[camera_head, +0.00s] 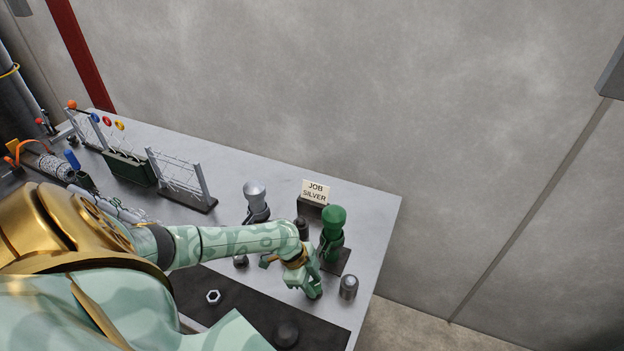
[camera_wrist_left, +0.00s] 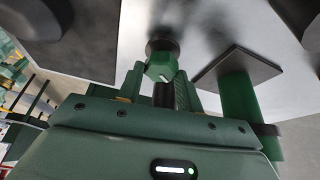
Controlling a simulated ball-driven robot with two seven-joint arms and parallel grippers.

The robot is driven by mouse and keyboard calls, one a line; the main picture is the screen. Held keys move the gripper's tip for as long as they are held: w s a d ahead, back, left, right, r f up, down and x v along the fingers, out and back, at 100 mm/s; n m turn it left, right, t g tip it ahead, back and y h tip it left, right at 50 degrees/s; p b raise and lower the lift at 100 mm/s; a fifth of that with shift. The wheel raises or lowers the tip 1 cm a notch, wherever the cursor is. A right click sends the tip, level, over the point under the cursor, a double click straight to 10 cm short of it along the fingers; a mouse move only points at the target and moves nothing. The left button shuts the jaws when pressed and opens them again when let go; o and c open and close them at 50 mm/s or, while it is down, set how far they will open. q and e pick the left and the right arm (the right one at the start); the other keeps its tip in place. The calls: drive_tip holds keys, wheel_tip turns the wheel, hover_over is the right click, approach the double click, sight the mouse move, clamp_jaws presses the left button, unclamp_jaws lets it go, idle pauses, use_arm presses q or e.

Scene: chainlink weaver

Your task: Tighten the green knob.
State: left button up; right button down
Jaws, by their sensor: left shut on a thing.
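A green round-topped knob (camera_head: 333,222) stands upright on a dark base plate near the table's right end. In the left wrist view its green post (camera_wrist_left: 237,95) and dark plate (camera_wrist_left: 238,65) are right of the fingers, and the gripper does not hold them. My left gripper (camera_head: 310,288) is in front of and a little left of the green knob. In the left wrist view its fingers (camera_wrist_left: 160,92) are shut on a small green-and-dark piece (camera_wrist_left: 160,72). What that piece is, and whether it touches the dark round part behind, I cannot tell. My right gripper is not in view.
A silver-topped knob (camera_head: 255,190) stands behind my left forearm. A sign (camera_head: 315,191) reads JOB SILVER. A short silver cylinder (camera_head: 348,288) is just right of my gripper. A nut (camera_head: 213,297) lies on the dark mat (camera_head: 240,310). Wire fence pieces (camera_head: 180,180) stand at the left.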

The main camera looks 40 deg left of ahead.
use_arm(q)
drive_tip(key=o, duration=1)
drive_tip(key=p+v, duration=0.1)
drive_tip(key=v, duration=1.5)
drive_tip(key=shift+r+p, duration=0.15)
drive_tip(key=shift+p, duration=0.25)
